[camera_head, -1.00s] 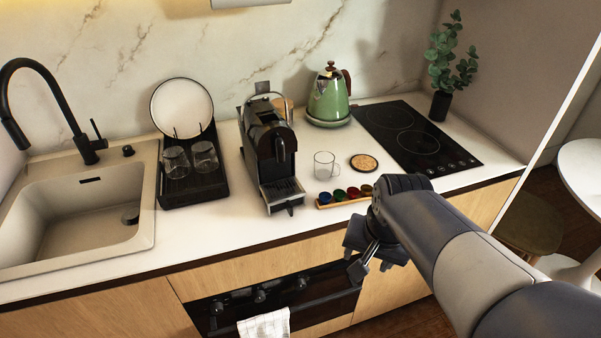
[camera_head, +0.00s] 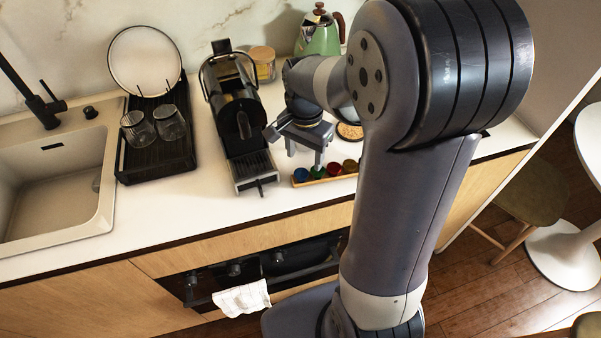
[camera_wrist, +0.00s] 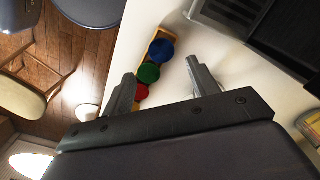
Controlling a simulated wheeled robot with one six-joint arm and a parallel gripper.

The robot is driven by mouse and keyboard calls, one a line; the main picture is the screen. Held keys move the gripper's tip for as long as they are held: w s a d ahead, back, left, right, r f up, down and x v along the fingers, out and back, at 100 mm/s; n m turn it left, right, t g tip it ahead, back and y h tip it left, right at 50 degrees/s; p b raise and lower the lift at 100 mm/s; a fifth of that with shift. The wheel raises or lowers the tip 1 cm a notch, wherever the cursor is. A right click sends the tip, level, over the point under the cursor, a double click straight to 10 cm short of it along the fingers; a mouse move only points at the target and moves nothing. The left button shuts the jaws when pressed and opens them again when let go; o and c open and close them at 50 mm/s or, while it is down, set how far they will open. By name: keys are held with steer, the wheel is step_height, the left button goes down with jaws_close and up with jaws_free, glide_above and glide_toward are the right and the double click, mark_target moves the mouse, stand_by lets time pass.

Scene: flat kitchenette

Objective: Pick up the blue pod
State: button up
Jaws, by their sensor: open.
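The blue pod (camera_head: 300,174) sits at the left end of a row of coloured pods in a small wooden tray (camera_head: 325,180) on the counter. In the wrist view, the blue pod (camera_wrist: 161,48) is the farthest of the visible pods, near the tray's end. My gripper (camera_head: 294,147) is open and empty, above and just behind the tray. In the wrist view, its fingers (camera_wrist: 161,69) spread to either side of the row, and the blue pod shows beyond the gap between them. The other end of the row is hidden behind my gripper there.
Beside the blue pod are a green pod (camera_wrist: 149,72) and a red pod (camera_wrist: 141,92). The black coffee machine (camera_head: 238,120) stands close on the left. A green kettle (camera_head: 319,34) is behind. The dish rack (camera_head: 157,160) with two glasses is farther left. Counter front is clear.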

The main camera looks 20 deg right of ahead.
mark_target(301, 173)
steer(key=f, duration=0.2)
steer(key=f+p, duration=0.1)
steer(key=f, duration=0.1)
steer(key=shift+s+a, duration=0.1)
steer(key=shift+a, duration=0.3)
steer(key=shift+f, duration=0.65)
steer(key=shift+c, duration=0.4)
steer(key=c, duration=1)
